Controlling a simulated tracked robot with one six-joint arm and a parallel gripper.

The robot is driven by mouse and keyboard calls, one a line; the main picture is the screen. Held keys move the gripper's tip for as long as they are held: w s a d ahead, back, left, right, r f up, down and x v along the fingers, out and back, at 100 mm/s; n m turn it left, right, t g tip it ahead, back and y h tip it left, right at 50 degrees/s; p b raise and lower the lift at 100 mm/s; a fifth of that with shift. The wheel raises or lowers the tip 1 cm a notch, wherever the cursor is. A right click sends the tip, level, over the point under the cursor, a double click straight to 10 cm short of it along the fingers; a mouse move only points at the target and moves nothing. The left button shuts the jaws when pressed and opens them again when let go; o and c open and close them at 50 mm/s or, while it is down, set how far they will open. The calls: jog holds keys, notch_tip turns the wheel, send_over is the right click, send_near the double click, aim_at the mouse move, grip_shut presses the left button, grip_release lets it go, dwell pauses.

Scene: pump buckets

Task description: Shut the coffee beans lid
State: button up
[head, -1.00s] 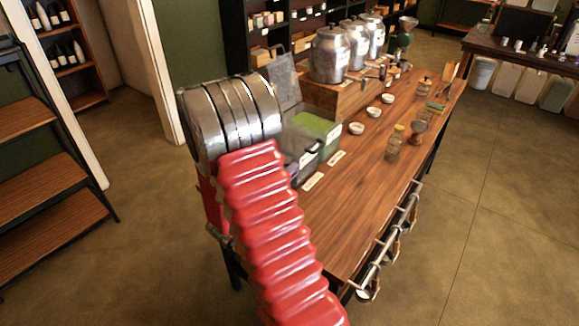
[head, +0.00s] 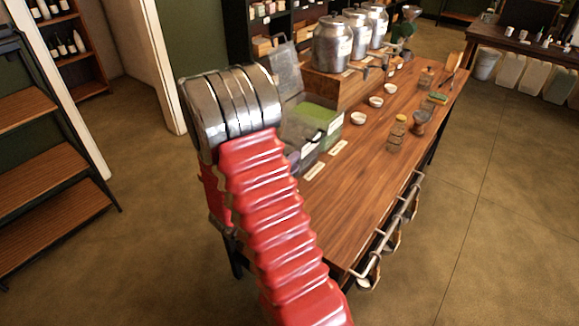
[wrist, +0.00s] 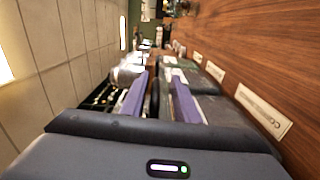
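A row of clear bins stands at the table's near left end in the head view. One bin (head: 322,136) holds something green. A raised, see-through grey lid (head: 286,64) stands upright behind the bins. I cannot read the labels, so I cannot tell which bin is the coffee beans one. The bins (wrist: 206,82) also show in the wrist view, tilted and partly behind my fingers. My gripper (wrist: 160,88) has two purple fingers apart, with a dark gap between them, over or beside the nearest bins. In the head view my red arm hides the gripper and part of the bins.
White labels (head: 339,147) lie on the wooden table (head: 352,190) before the bins. Metal canisters (head: 331,44) stand on a wooden riser behind. Small white bowls (head: 358,118) and a glass jar (head: 397,133) are further right. A rail (head: 390,232) runs along the front edge.

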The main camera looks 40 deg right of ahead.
jog(key=shift+a, duration=0.55)
jog(key=s+a, duration=0.1)
jog(key=a, duration=1.1)
jog(key=shift+s+a, duration=0.3)
jog(key=shift+s, duration=0.1)
